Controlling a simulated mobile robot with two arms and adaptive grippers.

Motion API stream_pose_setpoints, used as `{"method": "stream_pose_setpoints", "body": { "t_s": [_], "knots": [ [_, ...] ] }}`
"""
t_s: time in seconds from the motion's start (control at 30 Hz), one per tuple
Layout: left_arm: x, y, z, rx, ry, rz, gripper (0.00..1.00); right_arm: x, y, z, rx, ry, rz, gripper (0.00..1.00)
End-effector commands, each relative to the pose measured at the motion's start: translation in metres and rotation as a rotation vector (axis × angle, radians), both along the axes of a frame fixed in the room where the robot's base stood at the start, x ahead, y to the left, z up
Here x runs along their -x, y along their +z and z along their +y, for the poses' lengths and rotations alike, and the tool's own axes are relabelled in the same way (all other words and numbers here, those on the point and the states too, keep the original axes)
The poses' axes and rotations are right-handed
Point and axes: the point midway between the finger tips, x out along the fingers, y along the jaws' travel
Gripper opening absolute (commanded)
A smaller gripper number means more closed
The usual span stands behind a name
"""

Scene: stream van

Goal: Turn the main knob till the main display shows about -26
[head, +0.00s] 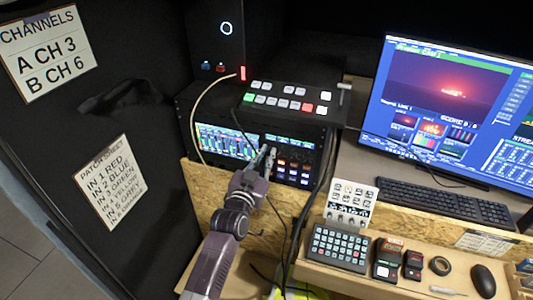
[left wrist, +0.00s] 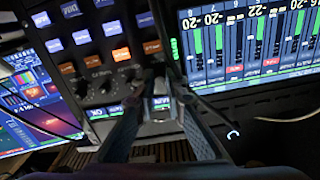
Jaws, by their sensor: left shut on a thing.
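My left gripper (head: 265,158) reaches the front of the rack mixer, right of its wide level screen (head: 228,141). The main knob is mostly hidden between the fingertips. The level screen (left wrist: 255,45) also shows there, with figures near -20 and -22 along its edge and several green bars. I cannot tell which figure belongs to the main display. My right gripper is not in view.
A switcher panel (head: 290,98) sits on top of the rack, with cables hanging down the front. Small knobs (left wrist: 103,85) and lit buttons (left wrist: 115,54) crowd close to the fingers. A monitor (head: 450,110), keyboard (head: 445,203) and button pad (head: 339,248) are to the right.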

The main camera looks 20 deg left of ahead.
Motion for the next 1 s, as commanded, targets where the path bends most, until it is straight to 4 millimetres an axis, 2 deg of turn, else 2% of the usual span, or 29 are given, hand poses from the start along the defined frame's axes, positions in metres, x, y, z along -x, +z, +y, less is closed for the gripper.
{"method": "stream_pose_setpoints", "body": {
  "t_s": [0.2, 0.63, 0.67, 0.73, 1.0],
  "knots": [
    [-0.0001, 0.0003, -0.0001, 0.056, 0.0, 0.002, 0.0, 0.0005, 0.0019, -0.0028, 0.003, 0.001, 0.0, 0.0],
    [-0.0001, 0.0002, -0.0001, 0.065, 0.0, 0.002, 0.0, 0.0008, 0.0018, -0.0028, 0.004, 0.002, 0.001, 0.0],
    [-0.0001, 0.0002, 0.0, 0.065, 0.0, 0.001, 0.12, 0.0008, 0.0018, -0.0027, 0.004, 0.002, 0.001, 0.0],
    [-0.0001, 0.0002, -0.0001, 0.065, 0.0, 0.001, 0.19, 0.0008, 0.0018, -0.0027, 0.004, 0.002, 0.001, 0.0],
    [0.0005, 0.0001, 0.0, 0.064, 0.0, 0.002, 0.19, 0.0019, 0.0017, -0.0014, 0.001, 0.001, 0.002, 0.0]
  ]
}}
